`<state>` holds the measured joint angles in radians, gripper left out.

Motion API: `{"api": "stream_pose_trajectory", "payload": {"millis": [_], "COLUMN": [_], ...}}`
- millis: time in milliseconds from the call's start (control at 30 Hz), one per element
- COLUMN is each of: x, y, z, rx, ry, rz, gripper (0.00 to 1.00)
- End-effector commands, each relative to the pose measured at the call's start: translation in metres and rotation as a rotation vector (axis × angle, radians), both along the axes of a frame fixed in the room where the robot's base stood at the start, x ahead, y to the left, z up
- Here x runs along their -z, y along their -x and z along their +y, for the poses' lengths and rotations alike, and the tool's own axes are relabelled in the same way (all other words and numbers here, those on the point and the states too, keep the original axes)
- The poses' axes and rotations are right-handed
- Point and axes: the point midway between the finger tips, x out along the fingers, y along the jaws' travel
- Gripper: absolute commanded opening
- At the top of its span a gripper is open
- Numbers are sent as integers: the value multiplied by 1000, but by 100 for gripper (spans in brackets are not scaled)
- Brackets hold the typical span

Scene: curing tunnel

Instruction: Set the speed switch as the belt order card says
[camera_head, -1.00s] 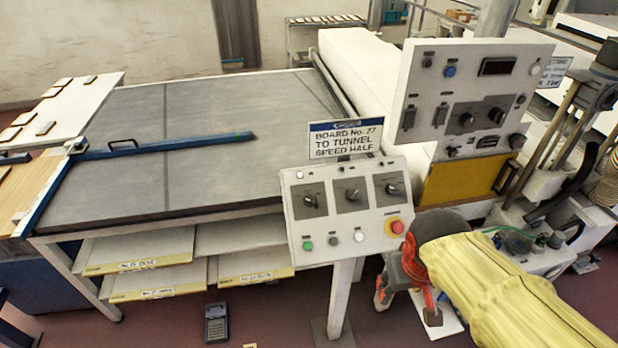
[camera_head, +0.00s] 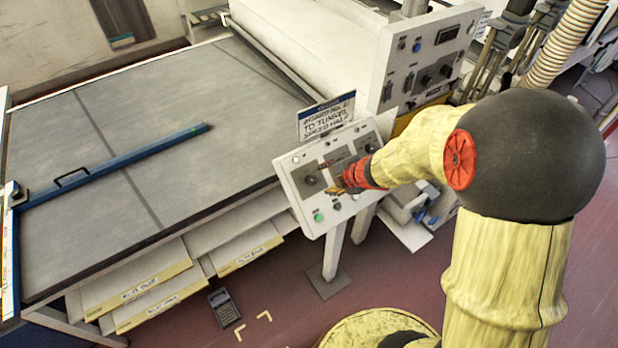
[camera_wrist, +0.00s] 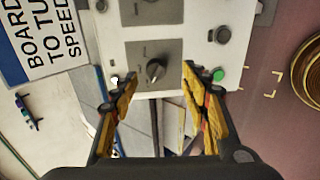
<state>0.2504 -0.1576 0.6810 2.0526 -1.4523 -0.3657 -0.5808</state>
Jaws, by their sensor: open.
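The belt order card (camera_head: 325,118) stands above the sloping control panel (camera_head: 290,168); it reads "Board No. 27 to tunnel speed half". The panel carries rotary switches in a row. Its left rotary switch (camera_head: 311,179) shows just left of my gripper (camera_head: 338,190). My gripper in the wrist view (camera_wrist: 158,76) is open and empty, and a dark knob (camera_wrist: 155,70) with a pointer appears between its fingertips, apart from both. Beside that knob is a green button (camera_wrist: 218,74). The switch labels are too small to read.
A second, upright panel (camera_head: 425,55) with knobs stands behind. The grey belt table (camera_head: 150,120) with a blue bar (camera_head: 140,155) lies to the left. Trays (camera_head: 150,285) hang below it. A dark pedal-like box (camera_head: 224,307) is on the floor.

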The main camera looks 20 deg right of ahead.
Motion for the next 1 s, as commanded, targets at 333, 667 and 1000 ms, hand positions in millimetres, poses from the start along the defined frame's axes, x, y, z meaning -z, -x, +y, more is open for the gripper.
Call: {"api": "stream_pose_trajectory", "payload": {"millis": [333,667,1000], "x": [14,47,53], "y": [-14,-42,-48], "z": [20,31,33], "rx": [-84,-82,-79], "ry": [-1,0,0], "rz": [-29,-29,-29], "gripper": [46,46,46]}}
